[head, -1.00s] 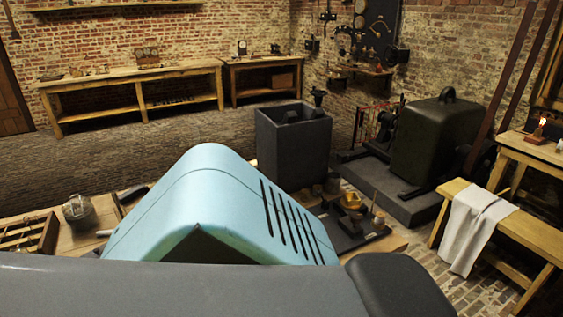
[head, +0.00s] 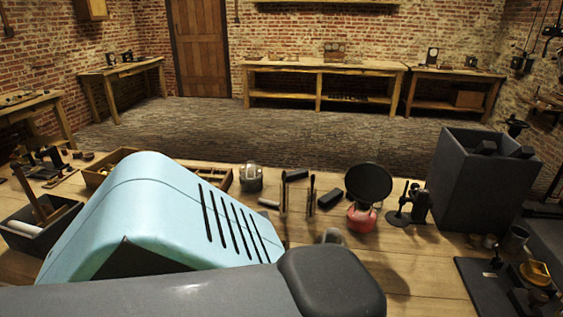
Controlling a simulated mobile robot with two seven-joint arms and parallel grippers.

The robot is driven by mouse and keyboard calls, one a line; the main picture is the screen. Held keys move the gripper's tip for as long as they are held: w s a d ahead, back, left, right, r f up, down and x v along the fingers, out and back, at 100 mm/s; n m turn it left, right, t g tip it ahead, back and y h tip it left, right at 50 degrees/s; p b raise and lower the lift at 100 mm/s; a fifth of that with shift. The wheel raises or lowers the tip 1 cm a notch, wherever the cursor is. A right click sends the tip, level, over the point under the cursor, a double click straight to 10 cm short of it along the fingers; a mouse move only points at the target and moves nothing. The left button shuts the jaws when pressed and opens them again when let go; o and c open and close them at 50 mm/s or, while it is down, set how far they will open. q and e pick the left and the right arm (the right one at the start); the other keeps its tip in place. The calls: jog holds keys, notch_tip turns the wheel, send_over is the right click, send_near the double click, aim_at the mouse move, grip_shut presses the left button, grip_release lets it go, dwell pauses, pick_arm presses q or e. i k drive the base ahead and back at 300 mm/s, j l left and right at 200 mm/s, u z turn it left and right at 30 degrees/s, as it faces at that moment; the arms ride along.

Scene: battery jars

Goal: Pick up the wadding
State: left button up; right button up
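I cannot make out the wadding for certain. A small white roll (head: 268,203) lies on the wooden workbench (head: 400,262), near its far edge, left of two thin upright rods; I cannot tell whether it is the wadding. Neither of my grippers shows in the head view. My own light blue and dark grey parts fill the lower left and hide much of the near bench.
A round metal pot (head: 251,178) stands by the roll. A black disc on a red base (head: 367,190) stands to the right. A large dark open box (head: 485,180) stands at right. A dark tray (head: 40,228) with a wooden-handled tool sits at left.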

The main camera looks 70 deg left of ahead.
aim_at(333, 235)
jog(key=u, duration=1.55)
